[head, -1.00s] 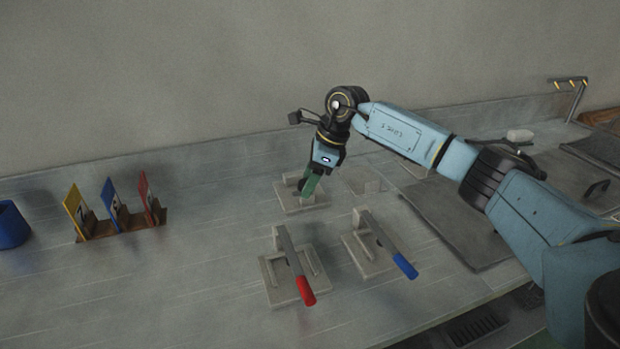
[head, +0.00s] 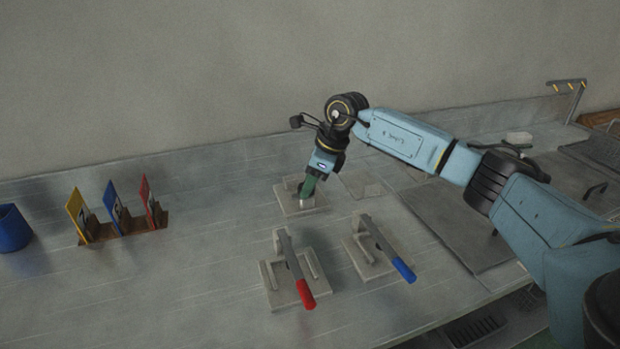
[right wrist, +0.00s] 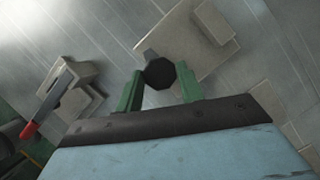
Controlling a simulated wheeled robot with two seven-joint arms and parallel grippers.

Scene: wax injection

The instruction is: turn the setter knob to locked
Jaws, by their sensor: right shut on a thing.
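The setter knob (right wrist: 159,73) is a dark, many-sided knob on a pale grey base plate (right wrist: 190,40) in the right wrist view. A small grey part shows at its upper-left edge there. My right gripper (right wrist: 160,88) has its green fingers on either side of the knob and is shut on it. In the head view my right gripper (head: 306,188) points down onto the rear base plate (head: 290,207), and its fingers largely hide the knob. I cannot read any locked mark. My left gripper is not in view.
Two clamps stand in front, one with a red handle (head: 306,294) and one with a blue handle (head: 404,269). A rack of coloured cards (head: 122,224) and a blue cup (head: 13,228) are at left. A dark mat (head: 465,235) lies at right.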

